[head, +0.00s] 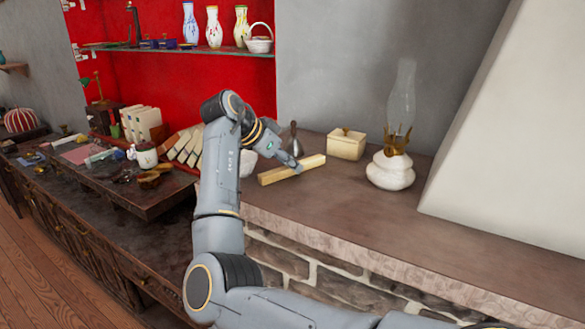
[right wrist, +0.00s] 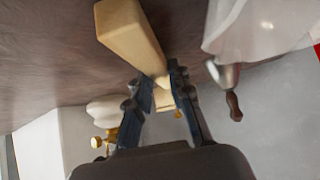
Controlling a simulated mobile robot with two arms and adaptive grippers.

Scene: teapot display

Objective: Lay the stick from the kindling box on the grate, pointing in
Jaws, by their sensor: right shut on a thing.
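A pale, square-edged wooden stick (head: 300,168) lies level at or just above the brown stone ledge, left of the cream lidded box; I cannot tell if it touches the ledge. My right gripper (head: 290,165) is shut on it, partly hidden behind its own wrist in the head view. In the right wrist view the stick (right wrist: 130,35) runs between the two dark fingers of the gripper (right wrist: 163,88), its long part reaching toward the top left. I cannot make out a grate or a kindling box. My left gripper is not in view.
A small bell (head: 295,140) stands just behind the stick. A cream lidded box (head: 347,145) and a white oil lamp with glass chimney (head: 391,170) stand to the right. The ledge's front part is clear. A dark cabinet (head: 110,235) with clutter fills the left.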

